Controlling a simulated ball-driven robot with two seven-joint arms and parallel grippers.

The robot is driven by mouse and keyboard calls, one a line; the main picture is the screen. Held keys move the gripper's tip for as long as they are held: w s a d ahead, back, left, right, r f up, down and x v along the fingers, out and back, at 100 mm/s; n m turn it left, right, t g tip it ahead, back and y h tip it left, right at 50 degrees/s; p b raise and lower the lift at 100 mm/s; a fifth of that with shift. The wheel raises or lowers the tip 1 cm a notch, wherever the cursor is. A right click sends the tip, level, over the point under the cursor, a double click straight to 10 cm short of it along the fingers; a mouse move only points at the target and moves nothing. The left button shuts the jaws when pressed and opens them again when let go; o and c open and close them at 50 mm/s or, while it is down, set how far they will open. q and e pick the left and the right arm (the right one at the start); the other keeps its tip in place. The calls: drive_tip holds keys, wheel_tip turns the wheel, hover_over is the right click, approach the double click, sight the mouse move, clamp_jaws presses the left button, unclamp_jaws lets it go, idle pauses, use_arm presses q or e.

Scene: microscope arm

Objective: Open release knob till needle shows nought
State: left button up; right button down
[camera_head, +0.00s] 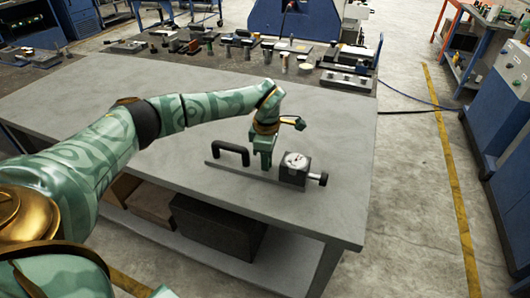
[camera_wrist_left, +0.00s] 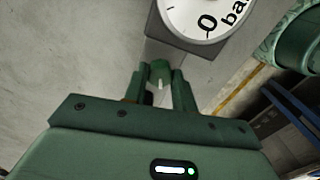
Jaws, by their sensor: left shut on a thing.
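The device lies on the grey table, with a long flat plate (camera_head: 232,172), a black handle (camera_head: 231,151) and a dark block carrying a white round gauge (camera_head: 296,161). A black knob (camera_head: 323,179) sticks out of the block's right side. My left gripper (camera_head: 264,166) points down between handle and gauge. In the left wrist view its fingers (camera_wrist_left: 160,82) are shut on a green release knob (camera_wrist_left: 160,70) with a white mark; the head view hides this knob. The gauge (camera_wrist_left: 205,18) shows "0" and "bar" there, partly cut off. I cannot make out where the needle points. My right gripper is out of view.
The grey table top (camera_head: 180,90) is clear around the device. Several tools and metal parts stand on a dark mat (camera_head: 346,83) along the far edge. The table's right edge is near the black knob. Boxes (camera_head: 218,226) sit on the shelf below.

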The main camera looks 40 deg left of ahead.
use_arm(q)
drive_tip(key=n+p, duration=0.1)
drive_tip(key=n, duration=0.1)
drive_tip(key=n+p, duration=0.3)
drive_tip(key=n, duration=0.1)
drive_tip(key=shift+r+p, duration=0.25)
drive_tip(key=shift+p, duration=0.05)
drive_tip(key=n+p, duration=0.2)
drive_tip(key=n, duration=0.1)
drive_tip(key=shift+n, duration=0.4)
drive_tip(key=shift+f+n+p, duration=0.15)
drive_tip(key=shift+n+p, duration=0.6)
drive_tip(key=shift+n, duration=0.75)
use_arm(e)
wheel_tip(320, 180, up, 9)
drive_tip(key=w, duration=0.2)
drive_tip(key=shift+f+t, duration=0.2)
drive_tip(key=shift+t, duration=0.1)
use_arm(q)
drive_tip(key=o, duration=1)
wheel_tip(320, 180, up, 16)
drive_tip(key=p, duration=0.3)
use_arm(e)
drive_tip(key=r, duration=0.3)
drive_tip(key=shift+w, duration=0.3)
